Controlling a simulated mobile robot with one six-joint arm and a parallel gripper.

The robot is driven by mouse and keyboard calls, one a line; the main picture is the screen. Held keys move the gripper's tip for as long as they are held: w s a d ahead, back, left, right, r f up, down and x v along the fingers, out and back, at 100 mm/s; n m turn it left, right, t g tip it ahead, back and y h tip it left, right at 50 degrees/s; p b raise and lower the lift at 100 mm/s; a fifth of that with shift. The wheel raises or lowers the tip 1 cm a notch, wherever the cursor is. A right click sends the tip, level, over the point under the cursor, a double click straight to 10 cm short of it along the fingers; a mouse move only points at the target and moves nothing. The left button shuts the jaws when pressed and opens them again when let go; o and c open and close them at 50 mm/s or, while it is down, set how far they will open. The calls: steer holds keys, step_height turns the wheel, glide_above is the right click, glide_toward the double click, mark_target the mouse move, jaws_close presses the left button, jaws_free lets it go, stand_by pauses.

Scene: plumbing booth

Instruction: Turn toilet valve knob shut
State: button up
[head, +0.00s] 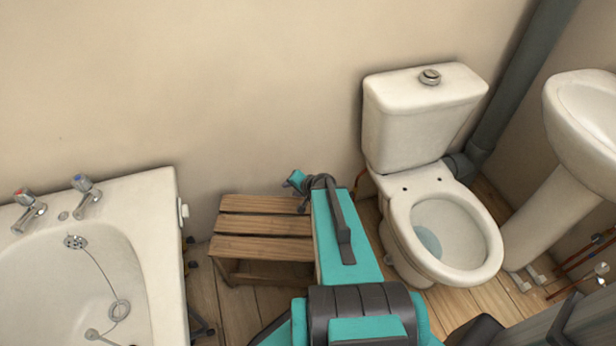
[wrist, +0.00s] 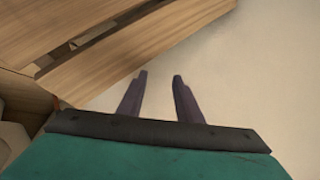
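The white toilet (head: 445,230) with its cistern (head: 418,120) stands against the wall, right of my arm. A thin copper pipe (head: 358,180) shows at the wall just left of the toilet. I cannot make out the valve knob in either view; my arm covers part of that area. My gripper (wrist: 160,75) shows in the wrist view with its two dark fingers apart and nothing between them. Pale wall lies beyond the fingertips. In the head view the fingers cannot be made out at the end of my arm, near the wall.
A wooden slatted stool (head: 262,228) stands left of my arm, and its slats (wrist: 150,55) show close by in the wrist view. A bathtub (head: 150,200) is at the left. A basin (head: 590,120) and a grey waste pipe (head: 515,85) are at the right.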

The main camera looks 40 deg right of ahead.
steer(key=s+a+n+g+y+p, duration=0.1)
steer(key=a+p, duration=0.1)
steer(key=a, duration=0.2)
steer(key=s+a+r+n+g+p, duration=0.1)
steer(key=a+p, duration=0.1)
steer(key=a, duration=0.2)
steer(key=a+r+n+y+p, duration=0.1)
steer(key=a+p, duration=0.1)
steer(key=a, duration=0.2)
steer(key=shift+s+r+n+g+y+p, duration=0.1)
steer(key=shift+s+n+g+y+p, duration=0.2)
steer(key=shift+s+g+p, duration=0.1)
steer(key=s+a+r+n+g+p, duration=0.3)
steer(key=s+a+g+p, duration=0.1)
steer(key=s+a+p, duration=0.3)
steer(key=s+a+r+n+g+p, duration=0.3)
steer(key=s+a+n+p, duration=0.1)
steer(key=s+a+p, duration=0.35)
steer(key=s+r+n+g+h+p, duration=0.2)
steer(key=s+r+n+g+p, duration=0.1)
steer(key=s+r+p, duration=0.4)
steer(key=s+a+g, duration=0.1)
steer(key=s, duration=0.2)
steer(key=shift+h, duration=0.3)
steer(key=shift+a, duration=0.1)
